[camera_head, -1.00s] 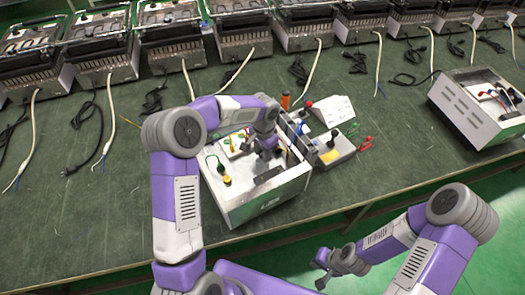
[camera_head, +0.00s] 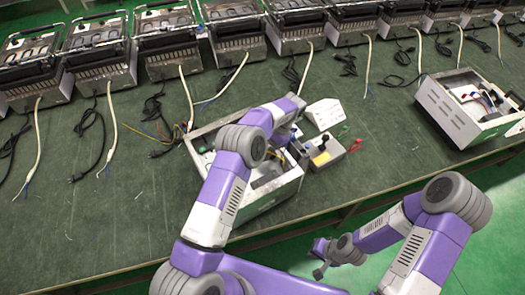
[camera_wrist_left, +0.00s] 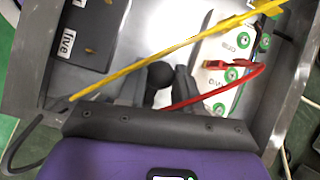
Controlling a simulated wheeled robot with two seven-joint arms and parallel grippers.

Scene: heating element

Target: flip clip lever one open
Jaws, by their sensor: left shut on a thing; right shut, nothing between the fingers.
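In the left wrist view, a white terminal block (camera_wrist_left: 224,72) with green-ringed holes and small printed labels lies inside the open metal box. A red lever or lead (camera_wrist_left: 236,66) shows at it; I cannot tell which clip is lever one. My left gripper (camera_wrist_left: 160,78) is beside the block, shut on a dark round-ended thing (camera_wrist_left: 160,73) between its fingers. In the head view, my left arm covers much of the box (camera_head: 262,203), hiding the terminal block. My right gripper (camera_head: 318,258) is shut and empty, beyond the table's front edge.
A yellow wire (camera_wrist_left: 150,62) crosses in front of the left gripper. A dark box (camera_wrist_left: 87,35) sits in the far corner. A grey unit with a black knob (camera_head: 322,148) stands right of the metal box. Another open box (camera_head: 470,110) stands right; appliances line the back.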

